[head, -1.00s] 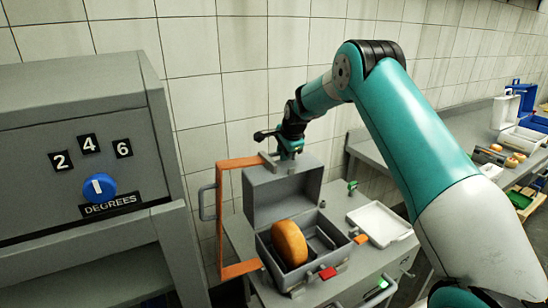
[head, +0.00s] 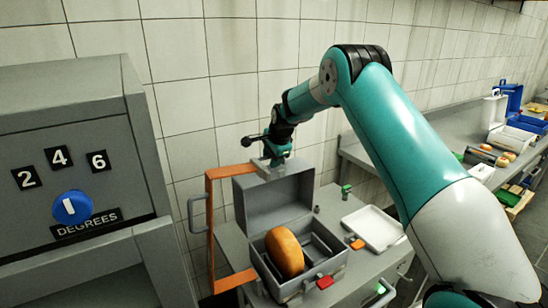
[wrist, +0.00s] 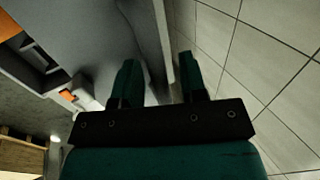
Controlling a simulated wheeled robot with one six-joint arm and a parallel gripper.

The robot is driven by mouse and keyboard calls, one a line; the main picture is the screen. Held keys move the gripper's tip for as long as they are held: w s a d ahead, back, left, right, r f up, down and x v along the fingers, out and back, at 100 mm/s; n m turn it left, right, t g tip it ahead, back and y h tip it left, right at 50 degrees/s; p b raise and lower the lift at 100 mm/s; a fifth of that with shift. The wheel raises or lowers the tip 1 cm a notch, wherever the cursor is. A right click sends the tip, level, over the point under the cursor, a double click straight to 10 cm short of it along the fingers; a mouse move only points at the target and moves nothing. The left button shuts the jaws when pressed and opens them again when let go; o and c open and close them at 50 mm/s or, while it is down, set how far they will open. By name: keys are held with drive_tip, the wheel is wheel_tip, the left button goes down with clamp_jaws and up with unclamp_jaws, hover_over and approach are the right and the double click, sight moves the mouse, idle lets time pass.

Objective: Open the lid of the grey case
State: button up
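The grey case (head: 262,272) stands on the grey cabinet top in the head view. Its lid (head: 275,205) is raised and stands roughly upright at the back. An orange cheese wheel (head: 285,252) stands on edge inside, at the left. My gripper (head: 277,160) is at the lid's top edge, pointing down. In the wrist view my gripper's two fingers (wrist: 160,78) are well apart. A thin pale edge runs between them beside a broad grey surface, which looks like the lid. Contact with the lid cannot be made out.
An orange frame (head: 216,225) stands left of the case. A white tray (head: 374,228) lies to its right, near an orange block (head: 356,244). A panel with a blue dial (head: 72,207) is at the left. A tiled wall is close behind my gripper.

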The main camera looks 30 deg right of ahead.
drive_tip(key=b+v, duration=0.5)
drive_tip(key=v, duration=1.2)
drive_tip(key=shift+r, duration=0.2)
drive_tip(key=shift+s, duration=0.15)
